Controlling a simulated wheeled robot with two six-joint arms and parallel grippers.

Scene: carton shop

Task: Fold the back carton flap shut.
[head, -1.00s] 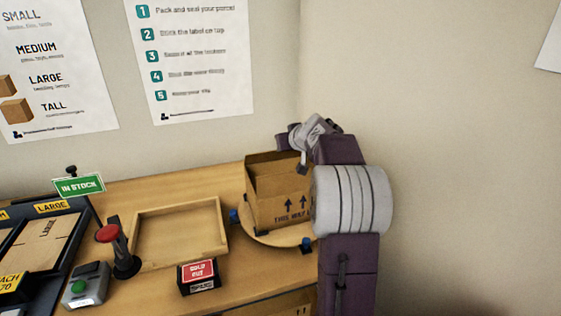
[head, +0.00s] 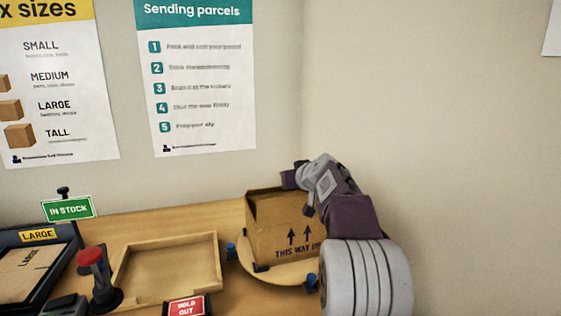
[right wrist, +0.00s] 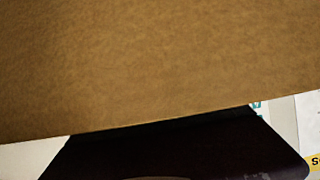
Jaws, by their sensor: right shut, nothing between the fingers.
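The brown carton (head: 272,236) stands upright on a round wooden turntable, with its printed arrows facing me. Its top looks at least partly open, with cardboard (head: 262,197) standing at the back left. My right gripper (head: 294,180) is shut and empty, at the carton's upper right back. My arm hides the carton's right side, and contact cannot be told. In the right wrist view, plain cardboard (right wrist: 160,65) fills the upper part, very close, above a dark shape; which panel it is cannot be told. My left gripper is out of view.
The turntable (head: 293,278) has blue knobs at its rim. A shallow wooden tray (head: 217,260) lies left of it. Walls close off the back and right.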

